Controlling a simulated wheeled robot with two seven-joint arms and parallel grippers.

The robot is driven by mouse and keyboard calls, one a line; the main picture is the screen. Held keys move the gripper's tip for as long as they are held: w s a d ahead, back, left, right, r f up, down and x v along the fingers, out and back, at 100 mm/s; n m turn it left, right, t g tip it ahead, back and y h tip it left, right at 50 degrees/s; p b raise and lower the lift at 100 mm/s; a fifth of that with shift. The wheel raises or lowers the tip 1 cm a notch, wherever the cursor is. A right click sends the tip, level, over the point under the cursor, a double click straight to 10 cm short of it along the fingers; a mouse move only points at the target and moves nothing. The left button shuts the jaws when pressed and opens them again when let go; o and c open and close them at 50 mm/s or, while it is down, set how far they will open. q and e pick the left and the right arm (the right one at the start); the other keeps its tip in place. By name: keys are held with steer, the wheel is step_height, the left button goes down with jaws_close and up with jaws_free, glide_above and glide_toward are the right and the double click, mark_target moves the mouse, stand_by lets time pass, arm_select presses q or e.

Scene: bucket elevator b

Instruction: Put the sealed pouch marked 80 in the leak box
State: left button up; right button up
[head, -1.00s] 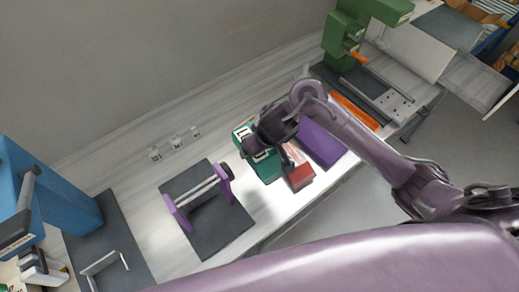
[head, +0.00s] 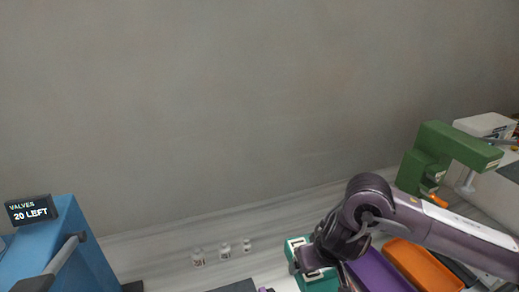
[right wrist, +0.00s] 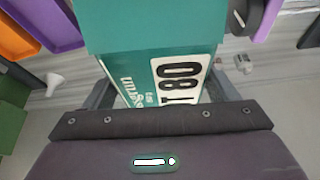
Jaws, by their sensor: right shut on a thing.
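In the right wrist view, a teal pouch (right wrist: 150,30) with a white label reading 80 (right wrist: 182,82) sits between the fingers of my right gripper (right wrist: 160,98), which is shut on it. In the head view, my right gripper (head: 325,262) is at the lower middle, over teal surfaces with white labels (head: 298,250). The gripper covers part of them, and I cannot tell there where the held pouch ends. I cannot pick out the leak box by any marking. My left gripper is not in view.
A purple tray (head: 378,272) and an orange tray (head: 424,266) lie right of the gripper. Several small white bottles (head: 224,251) stand to its left. A blue machine (head: 65,255) with a VALVES 20 LEFT display (head: 31,210) is far left; a green press (head: 440,155) is right.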

mark_target(319, 276)
arm_select(q)
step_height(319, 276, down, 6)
steer(key=b, duration=0.4)
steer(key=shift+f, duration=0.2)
arm_select(e)
steer(key=s+d+f+m+h, duration=0.1)
steer(key=s+d+m, duration=0.1)
steer(key=d, duration=0.4)
steer(key=shift+d+f+m, duration=0.25)
steer(key=shift+d+m, duration=0.15)
steer(key=shift+m, duration=0.1)
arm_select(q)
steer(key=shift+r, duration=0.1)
